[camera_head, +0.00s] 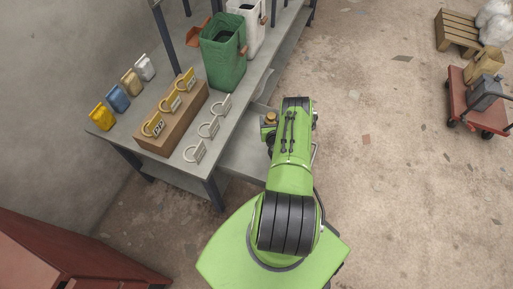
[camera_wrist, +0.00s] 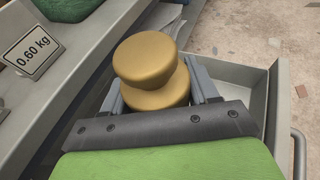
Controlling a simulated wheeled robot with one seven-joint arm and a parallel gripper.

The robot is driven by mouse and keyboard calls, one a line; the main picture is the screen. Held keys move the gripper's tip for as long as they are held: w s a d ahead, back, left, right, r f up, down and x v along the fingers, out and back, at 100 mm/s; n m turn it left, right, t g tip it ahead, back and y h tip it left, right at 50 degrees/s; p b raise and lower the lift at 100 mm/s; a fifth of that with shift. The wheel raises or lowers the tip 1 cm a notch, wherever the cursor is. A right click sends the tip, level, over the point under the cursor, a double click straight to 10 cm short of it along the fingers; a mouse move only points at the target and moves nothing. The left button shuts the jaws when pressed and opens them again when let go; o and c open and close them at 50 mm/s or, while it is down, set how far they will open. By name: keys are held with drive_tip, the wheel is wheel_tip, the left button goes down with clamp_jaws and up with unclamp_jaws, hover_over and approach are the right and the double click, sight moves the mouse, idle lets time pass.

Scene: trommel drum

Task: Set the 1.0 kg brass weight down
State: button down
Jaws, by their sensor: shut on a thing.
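The brass weight (camera_head: 270,117) is a round, gold-coloured piece with a knob on top. In the wrist view the weight (camera_wrist: 158,97) sits upright between the grey jaws of my gripper (camera_wrist: 160,88), which are shut on it. In the head view my gripper (camera_head: 267,123) is beside the right edge of the grey bench, partly hidden by my green arm. The underside of the weight is hidden, so I cannot tell whether it touches anything.
An open grey drawer or tray (camera_wrist: 274,88) lies around and beyond the weight. A "0.60 kg" sign (camera_wrist: 30,52) stands on the bench at left. The bench (camera_head: 222,150) holds white rings, a brown block (camera_head: 172,116) and a green bin (camera_head: 222,52).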

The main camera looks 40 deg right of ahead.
drive_tip(key=shift+m+g+h, duration=0.4)
drive_tip(key=shift+m+h, duration=0.1)
drive_tip(key=f+b, duration=0.3)
drive_tip(key=f, duration=0.2)
drive_tip(key=s+d+f+b, duration=0.1)
drive_tip(key=f+b, duration=0.3)
drive_tip(key=f, duration=0.1)
drive_tip(key=d+f+b, duration=0.1)
drive_tip(key=f+b, duration=0.2)
drive_tip(key=f, duration=0.3)
drive_tip(key=shift+s+d+b, duration=0.15)
drive_tip(key=shift+s+b, duration=0.15)
drive_tip(key=shift+b, duration=0.05)
drive_tip(key=shift+r, duration=0.15)
drive_tip(key=shift+c, duration=1.5)
unclamp_jaws()
